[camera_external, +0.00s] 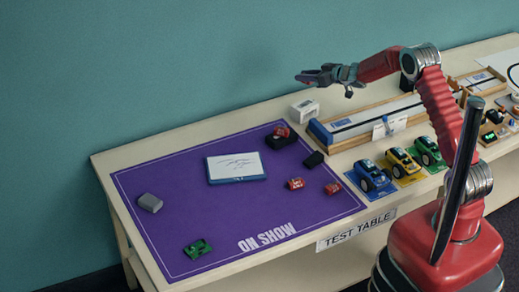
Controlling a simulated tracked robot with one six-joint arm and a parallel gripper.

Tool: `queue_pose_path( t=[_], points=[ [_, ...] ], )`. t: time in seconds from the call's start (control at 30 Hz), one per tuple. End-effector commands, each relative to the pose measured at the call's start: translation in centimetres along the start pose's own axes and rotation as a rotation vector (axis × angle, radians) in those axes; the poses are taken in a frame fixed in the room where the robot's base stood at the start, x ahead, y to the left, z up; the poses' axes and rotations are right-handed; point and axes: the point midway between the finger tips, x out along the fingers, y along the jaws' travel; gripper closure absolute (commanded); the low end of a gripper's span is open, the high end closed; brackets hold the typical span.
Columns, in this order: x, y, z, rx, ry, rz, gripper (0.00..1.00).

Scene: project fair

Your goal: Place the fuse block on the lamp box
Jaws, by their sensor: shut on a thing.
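My gripper (316,76) is shut at the end of the raised arm, well above the back of the table. The fuse block at its fingers is too small and dark to make out clearly. I cannot tell for certain which thing is the lamp box. A black box (279,142) stands at the back right of the purple mat, below and left of my gripper, with a small red piece (282,131) on it. A white box (304,110) stands just behind the mat, almost below my gripper and apart from it.
The purple mat (185,228) bears a white-topped tablet (236,167), a grey block (150,203), a green board (198,249), red blocks (295,184) and a black piece (314,159). Toy cars (372,178) and a long wooden-edged track (365,118) fill the right.

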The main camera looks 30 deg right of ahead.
Motion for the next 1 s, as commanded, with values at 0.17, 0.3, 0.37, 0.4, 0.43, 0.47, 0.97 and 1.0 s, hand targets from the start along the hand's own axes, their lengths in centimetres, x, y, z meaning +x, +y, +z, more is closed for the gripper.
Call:
queue_pose_path(
  t=[0.17, 0.3, 0.37, 0.4, 0.43, 0.47, 0.97, 1.0],
  points=[
    [0.0, 0.0, 0.0, 0.0, 0.001, -0.001, 0.99],
    [0.3, -0.1, 0.7, 0.001, -0.001, -0.002, 0.99],
    [0.6, -0.1, 1.4, 0.001, -0.001, -0.002, 0.99],
    [0.8, -0.1, 1.9, 0.001, -0.002, -0.002, 0.99],
    [1.0, -0.1, 2.4, 0.002, -0.003, -0.002, 0.99],
    [1.2, -0.1, 2.9, 0.002, -0.003, -0.001, 0.99],
    [2.4, -0.1, 5.8, -0.001, 0.001, -0.001, 0.99],
    [2.4, -0.1, 5.8, -0.001, 0.001, -0.001, 0.99]
  ],
)
